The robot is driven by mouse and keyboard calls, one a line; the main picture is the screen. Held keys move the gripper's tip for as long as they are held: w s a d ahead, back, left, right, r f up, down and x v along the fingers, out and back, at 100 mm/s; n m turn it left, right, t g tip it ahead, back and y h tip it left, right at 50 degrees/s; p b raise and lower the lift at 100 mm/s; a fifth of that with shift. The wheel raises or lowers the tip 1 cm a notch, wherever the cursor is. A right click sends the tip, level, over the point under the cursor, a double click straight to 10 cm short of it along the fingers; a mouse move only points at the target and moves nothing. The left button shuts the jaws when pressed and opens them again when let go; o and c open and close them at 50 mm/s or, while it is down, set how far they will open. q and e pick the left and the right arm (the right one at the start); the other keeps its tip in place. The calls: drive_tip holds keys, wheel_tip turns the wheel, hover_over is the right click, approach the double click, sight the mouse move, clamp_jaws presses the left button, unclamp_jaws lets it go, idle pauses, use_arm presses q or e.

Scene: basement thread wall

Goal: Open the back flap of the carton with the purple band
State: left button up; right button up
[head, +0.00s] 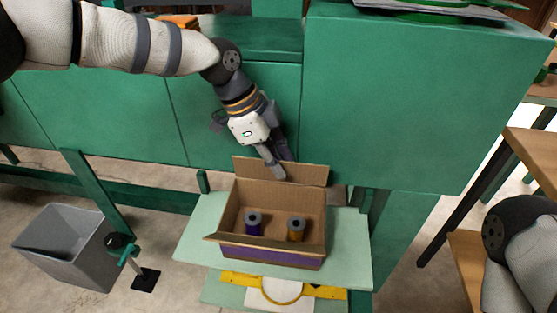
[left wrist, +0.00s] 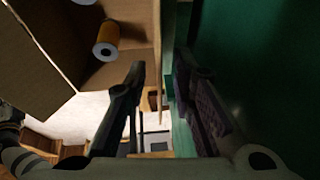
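The carton (head: 270,256) with the purple band stands on a pale green board, its top open. Its back flap (head: 308,173) sticks up from the rear edge; its front flap (head: 225,239) leans outward. Inside are a spool of purple thread (head: 253,226) and a spool of orange thread (head: 296,232); the orange one also shows in the left wrist view (left wrist: 107,41). My left gripper (head: 279,170) reaches down at the back flap. In the left wrist view its fingers (left wrist: 165,105) are apart, with a cardboard edge between them. Whether they touch it is unclear. My right gripper is out of view.
A green cabinet (head: 400,90) stands close behind the carton on the right. A grey bin (head: 70,250) is on the floor at left. The pale green board (head: 345,240) has bare room right of the carton. Wooden tables (head: 535,150) stand at right.

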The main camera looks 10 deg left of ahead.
use_arm(q)
drive_tip(key=v, duration=1.1)
drive_tip(key=shift+a+r, duration=0.2)
drive_tip(key=shift+r, duration=0.1)
drive_tip(key=shift+c, duration=0.5)
